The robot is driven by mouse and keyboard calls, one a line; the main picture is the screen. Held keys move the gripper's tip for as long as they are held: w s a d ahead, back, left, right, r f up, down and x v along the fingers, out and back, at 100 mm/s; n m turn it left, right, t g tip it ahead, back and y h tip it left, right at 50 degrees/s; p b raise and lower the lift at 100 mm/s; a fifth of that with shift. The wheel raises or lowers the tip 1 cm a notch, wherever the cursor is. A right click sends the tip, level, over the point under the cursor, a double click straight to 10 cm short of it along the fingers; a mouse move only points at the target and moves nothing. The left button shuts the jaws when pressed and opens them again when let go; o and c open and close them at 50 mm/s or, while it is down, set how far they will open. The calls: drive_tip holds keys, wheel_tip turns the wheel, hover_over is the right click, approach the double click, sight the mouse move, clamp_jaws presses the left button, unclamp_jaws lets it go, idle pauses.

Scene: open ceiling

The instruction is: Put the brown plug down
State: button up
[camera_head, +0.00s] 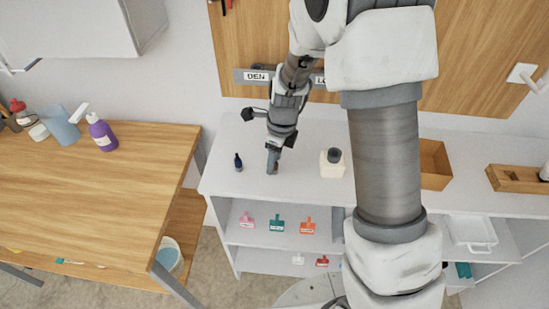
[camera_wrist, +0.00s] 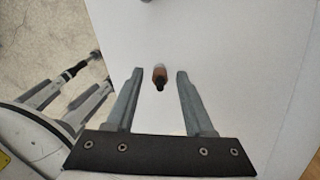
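The brown plug (camera_wrist: 160,75), with a dark tip, stands on the white shelf top (camera_wrist: 230,50) in the wrist view. It sits between the two fingers of my gripper (camera_wrist: 160,72), with a clear gap on each side. The gripper is open and touches nothing that I can see. In the head view my gripper (camera_head: 273,160) is low over the white shelf top (camera_head: 310,185), and its fingers mostly hide the plug.
A dark blue plug-like item (camera_head: 238,162) stands left of my gripper. A cream block with a dark round top (camera_head: 331,170) is to the right, before a wooden box (camera_head: 434,165). Colored tags (camera_head: 277,224) sit on the shelf below. Shelf top in front is clear.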

drive_tip(key=s+d+r+n+t, duration=0.1)
drive_tip(key=s+d+r+n, duration=0.1)
drive_tip(key=r, duration=0.7)
drive_tip(key=s+d+r+n, duration=0.1)
drive_tip(key=s+r+n, duration=0.15)
drive_tip(key=r, duration=0.65)
drive_tip(key=s+d+r+n+t, duration=0.2)
drive_tip(key=s+d+r+n, duration=0.1)
drive_tip(key=s+n, duration=0.5)
drive_tip(key=s+d+r+n+t+h, duration=0.1)
drive_tip(key=s+d+r+n+t, duration=0.1)
drive_tip(key=s+r+n, duration=0.3)
drive_tip(key=s+d+n, duration=0.1)
drive_tip(key=s+n, duration=0.2)
drive_tip(key=n, duration=0.2)
drive_tip(key=shift+n+p, duration=0.35)
drive_tip(key=shift+p, duration=0.05)
drive_tip(key=shift+d, duration=0.3)
